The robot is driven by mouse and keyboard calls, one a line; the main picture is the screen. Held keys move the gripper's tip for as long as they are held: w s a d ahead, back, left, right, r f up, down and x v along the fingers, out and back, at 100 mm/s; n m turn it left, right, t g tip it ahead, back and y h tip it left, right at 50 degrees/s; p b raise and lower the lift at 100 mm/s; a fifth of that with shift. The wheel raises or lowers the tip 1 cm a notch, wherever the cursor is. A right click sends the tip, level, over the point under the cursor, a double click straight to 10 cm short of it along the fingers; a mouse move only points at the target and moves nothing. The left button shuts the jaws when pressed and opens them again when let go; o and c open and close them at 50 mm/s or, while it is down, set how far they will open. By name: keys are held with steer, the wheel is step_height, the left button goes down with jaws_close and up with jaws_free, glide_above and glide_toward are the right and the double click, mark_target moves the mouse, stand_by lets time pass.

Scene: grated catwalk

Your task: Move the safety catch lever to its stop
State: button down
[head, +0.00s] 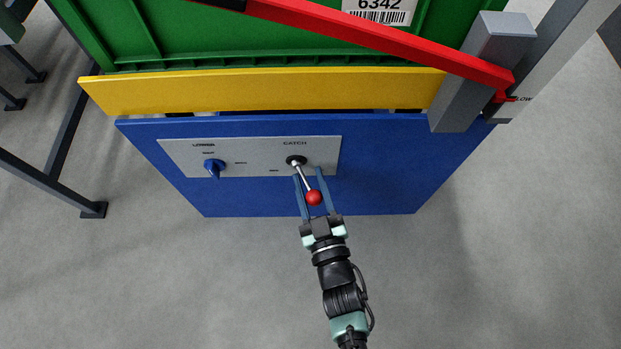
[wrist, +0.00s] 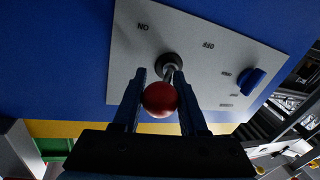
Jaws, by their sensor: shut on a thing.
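The safety catch lever (head: 303,178) is a thin metal rod with a red ball knob (head: 314,198), coming out of a dark round boot under the word CATCH. It sits on a light grey plate (head: 230,160) on a blue panel. My gripper (head: 309,177) reaches up from below, with its two blue fingers on either side of the lever, shut on it. In the wrist view the red knob (wrist: 160,98) lies between the fingers (wrist: 158,80), and the rod runs to the boot between the printed words ON and OFF. Exact finger contact is hard to see.
A blue rotary knob (head: 214,167) labelled LOWER sits left on the same plate. A yellow beam (head: 260,90) juts above the panel. A red bar (head: 380,38) slants down to a grey post (head: 482,70) at the right. The floor in front is clear.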

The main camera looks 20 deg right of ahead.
stand_by(0.3)
steer(key=shift+c, duration=2.3)
jaws_free()
steer(key=shift+s, duration=0.1)
steer(key=s+p, duration=0.4)
steer(key=s, duration=0.8)
steer(key=shift+s+a, duration=0.25)
steer(key=shift+s, duration=0.1)
